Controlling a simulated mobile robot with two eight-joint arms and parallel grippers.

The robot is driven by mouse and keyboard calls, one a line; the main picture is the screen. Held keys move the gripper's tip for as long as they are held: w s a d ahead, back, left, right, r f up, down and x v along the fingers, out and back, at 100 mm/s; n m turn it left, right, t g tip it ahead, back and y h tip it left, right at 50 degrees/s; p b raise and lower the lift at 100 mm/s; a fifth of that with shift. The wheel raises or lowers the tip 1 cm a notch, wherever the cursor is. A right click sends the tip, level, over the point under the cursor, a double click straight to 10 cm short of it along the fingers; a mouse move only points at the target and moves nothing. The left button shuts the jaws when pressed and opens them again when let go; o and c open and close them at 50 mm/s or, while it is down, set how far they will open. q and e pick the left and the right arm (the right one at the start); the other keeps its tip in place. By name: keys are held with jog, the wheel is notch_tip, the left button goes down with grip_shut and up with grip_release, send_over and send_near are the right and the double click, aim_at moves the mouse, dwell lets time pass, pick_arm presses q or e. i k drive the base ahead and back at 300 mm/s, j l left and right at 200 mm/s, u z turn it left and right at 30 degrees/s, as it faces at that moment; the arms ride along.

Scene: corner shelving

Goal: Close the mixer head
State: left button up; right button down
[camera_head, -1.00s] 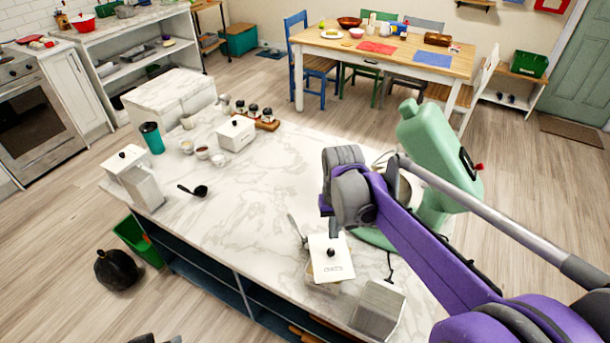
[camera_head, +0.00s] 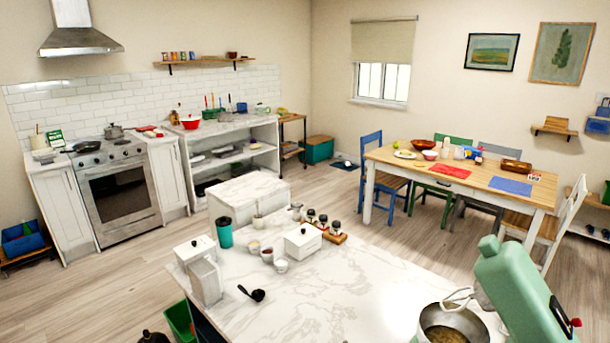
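The green stand mixer's head (camera_head: 525,290) is at the lower right of the head view, tilted up at a steep angle. A red-tipped knob (camera_head: 576,322) shows on its side. The metal mixing bowl (camera_head: 425,322) is left of the head, with brownish contents inside. A pale wire beater (camera_head: 458,298) shows between the head and the bowl's rim. The mixer's base is mostly cut off by the bottom edge of the picture. Neither of my grippers is in view.
The marble counter (camera_head: 330,300) holds white canisters (camera_head: 304,241), a teal cup (camera_head: 225,233), small cups and a black scoop (camera_head: 252,293), all left of the mixer. A wooden table (camera_head: 460,170) with chairs stands behind. The counter's middle is clear.

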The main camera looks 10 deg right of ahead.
aim_at(507, 283)
jog(key=z, duration=1.45)
